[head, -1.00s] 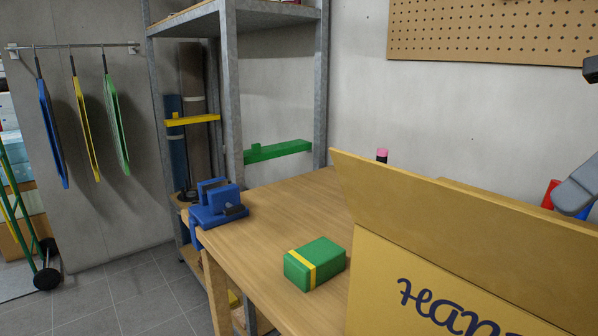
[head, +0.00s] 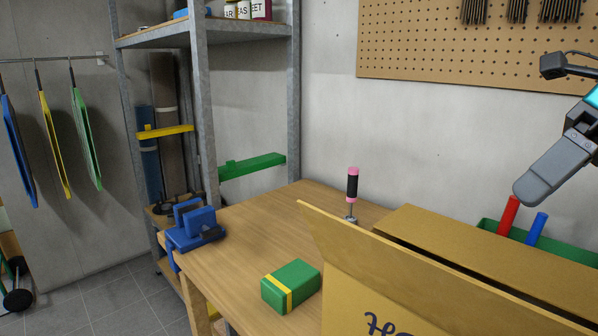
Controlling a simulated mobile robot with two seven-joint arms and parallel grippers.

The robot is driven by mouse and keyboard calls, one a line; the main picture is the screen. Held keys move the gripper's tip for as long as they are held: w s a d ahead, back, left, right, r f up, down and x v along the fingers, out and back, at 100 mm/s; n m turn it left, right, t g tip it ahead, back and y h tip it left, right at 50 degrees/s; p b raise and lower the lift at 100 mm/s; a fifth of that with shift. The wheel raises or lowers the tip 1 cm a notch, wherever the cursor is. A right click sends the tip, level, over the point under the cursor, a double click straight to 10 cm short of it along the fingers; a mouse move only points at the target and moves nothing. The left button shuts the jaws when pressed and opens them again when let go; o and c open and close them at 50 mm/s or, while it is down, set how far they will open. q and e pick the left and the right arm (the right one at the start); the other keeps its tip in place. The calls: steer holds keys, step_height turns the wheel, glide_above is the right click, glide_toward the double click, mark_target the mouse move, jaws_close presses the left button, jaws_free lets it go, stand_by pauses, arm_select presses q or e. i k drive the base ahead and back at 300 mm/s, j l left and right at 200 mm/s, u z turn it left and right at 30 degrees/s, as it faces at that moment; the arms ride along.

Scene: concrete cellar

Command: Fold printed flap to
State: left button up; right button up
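A cardboard box (head: 345,297) stands on the workbench at the lower right, cut off by the picture's edges. Dark script is partly visible on its near side. A narrow flap (head: 400,262) stands up along that side, its left end highest. Another cardboard panel (head: 440,232) lies nearly flat behind it; I cannot tell how it joins the box. My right gripper (head: 528,190) hangs above the far right of the box, apart from it. I see its grey finger side-on, so its opening does not show. My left gripper is out of view.
A green block with a yellow band (head: 300,283) lies left of the box on the workbench (head: 240,240). A blue vise (head: 192,232) sits at the bench's left edge. A pink-and-black-handled tool (head: 352,187) stands behind the box. A green bin (head: 570,254) holds red and blue handles.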

mark_target(458, 304)
steer(key=k, duration=2)
